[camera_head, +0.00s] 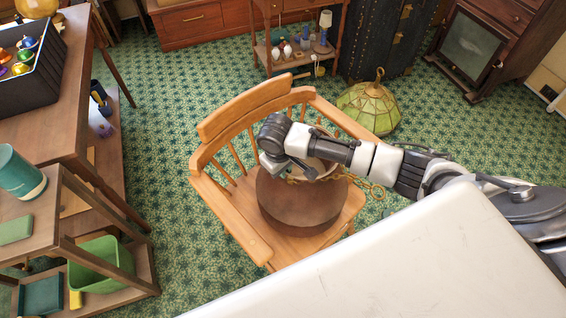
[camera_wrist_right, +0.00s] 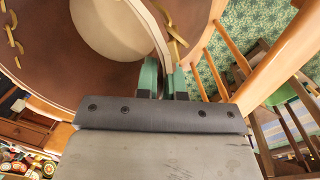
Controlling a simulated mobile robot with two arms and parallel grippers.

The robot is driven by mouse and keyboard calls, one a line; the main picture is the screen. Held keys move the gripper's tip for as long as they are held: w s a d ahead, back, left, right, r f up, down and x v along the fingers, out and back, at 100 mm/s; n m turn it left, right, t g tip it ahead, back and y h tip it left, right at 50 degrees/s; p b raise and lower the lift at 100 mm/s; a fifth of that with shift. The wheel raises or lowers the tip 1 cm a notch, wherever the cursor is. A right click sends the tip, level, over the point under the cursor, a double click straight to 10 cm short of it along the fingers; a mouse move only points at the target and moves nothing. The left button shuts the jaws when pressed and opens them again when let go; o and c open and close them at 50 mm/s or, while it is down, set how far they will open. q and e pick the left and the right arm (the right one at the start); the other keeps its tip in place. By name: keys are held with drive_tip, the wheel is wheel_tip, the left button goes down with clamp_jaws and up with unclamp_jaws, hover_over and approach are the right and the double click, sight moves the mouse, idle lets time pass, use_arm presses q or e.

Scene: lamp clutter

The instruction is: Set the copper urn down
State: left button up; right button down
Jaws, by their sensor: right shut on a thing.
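The copper urn (camera_head: 300,208) looks like a wide, round, brown body over the seat of a wooden armchair (camera_head: 254,248), with a pale upper part and curled brass pieces at its sides. My right gripper (camera_head: 284,172) is at its upper left in the head view. In the right wrist view its green-tipped fingers (camera_wrist_right: 163,82) are shut on the pale rim beside the brown surface (camera_wrist_right: 45,50). My wrist partly hides the urn's top. I cannot tell whether its base touches the seat. My left gripper is not in view.
The chair's curved back and arms surround the urn closely. A white surface (camera_head: 400,270) fills the front right. A green glass lampshade (camera_head: 368,107) sits on the patterned carpet behind. A wooden desk (camera_head: 60,95) and shelf stand at left. Open carpet lies between desk and chair.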

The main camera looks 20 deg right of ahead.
drive_tip(key=shift+w+r, duration=0.1)
drive_tip(key=shift+r, duration=0.05)
drive_tip(key=c, duration=1.5)
unclamp_jaws()
drive_tip(key=shift+o, duration=1.3)
drive_tip(key=shift+s, duration=0.2)
wheel_tip(320, 180, up, 12)
drive_tip(key=a+p, duration=0.1)
drive_tip(key=shift+s+a, duration=0.2)
drive_tip(key=shift+a, duration=0.1)
